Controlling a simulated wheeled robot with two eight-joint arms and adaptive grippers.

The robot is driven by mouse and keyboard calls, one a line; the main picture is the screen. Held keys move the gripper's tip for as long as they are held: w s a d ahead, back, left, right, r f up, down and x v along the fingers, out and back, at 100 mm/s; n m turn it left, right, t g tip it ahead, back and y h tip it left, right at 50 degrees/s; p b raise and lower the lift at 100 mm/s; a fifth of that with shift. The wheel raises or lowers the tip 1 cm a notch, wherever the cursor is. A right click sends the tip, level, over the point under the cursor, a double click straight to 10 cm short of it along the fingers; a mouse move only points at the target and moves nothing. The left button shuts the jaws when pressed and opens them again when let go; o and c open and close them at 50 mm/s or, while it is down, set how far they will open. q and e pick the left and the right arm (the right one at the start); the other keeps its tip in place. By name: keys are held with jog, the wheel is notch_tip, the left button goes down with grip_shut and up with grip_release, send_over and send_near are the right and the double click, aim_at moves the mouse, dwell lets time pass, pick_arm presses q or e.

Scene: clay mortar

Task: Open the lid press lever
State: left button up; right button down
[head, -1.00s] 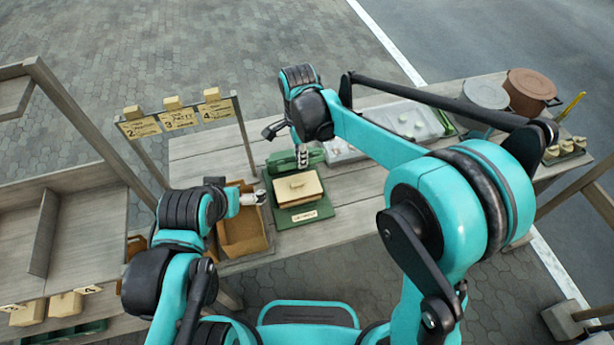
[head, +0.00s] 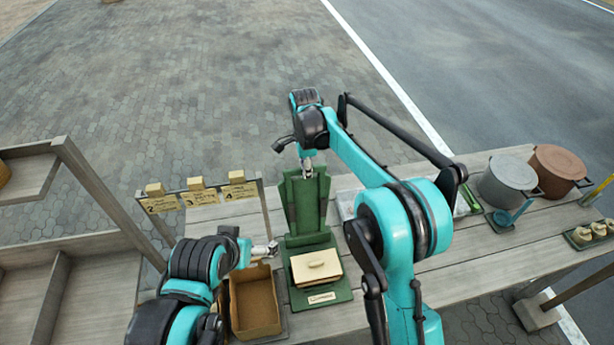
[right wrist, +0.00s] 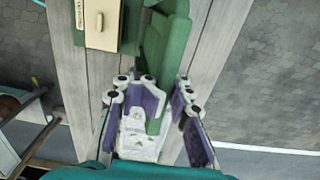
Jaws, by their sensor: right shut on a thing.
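The lid press has a green base (head: 318,297) on the table, with a cream lid (head: 316,266) and its small knob lying on it. The green press lever (head: 305,208) stands raised at the back of the base. My right gripper (head: 308,168) is at the lever's upper end. In the right wrist view its purple-padded fingers (right wrist: 162,108) are shut on the green lever (right wrist: 165,50), and the cream lid (right wrist: 103,25) lies beyond. My left gripper (head: 266,250) hovers left of the press, above the cardboard box; its finger opening is too small to tell.
An open brown cardboard box (head: 254,300) stands left of the press. A numbered sign rack (head: 198,195) is behind it. A grey pot (head: 507,182) and a brown pot (head: 556,172) stand at the table's right end. Wooden shelving (head: 100,265) is at the left.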

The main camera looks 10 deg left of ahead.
jog(key=shift+s+a+r, duration=0.1)
jog(key=shift+a+r, duration=0.05)
jog(key=shift+r, duration=0.25)
jog(key=shift+w+a+f, duration=0.1)
jog(key=shift+w, duration=0.1)
pick_arm(q)
jog(key=shift+s+d+r, duration=0.25)
jog(key=shift+s+r, duration=0.05)
pick_arm(e)
jog(key=c, duration=1.4)
grip_release()
pick_arm(q)
jog(key=shift+w+a, duration=0.15)
pick_arm(e)
notch_tip(320, 180, up, 12)
jog(key=shift+s, duration=0.1)
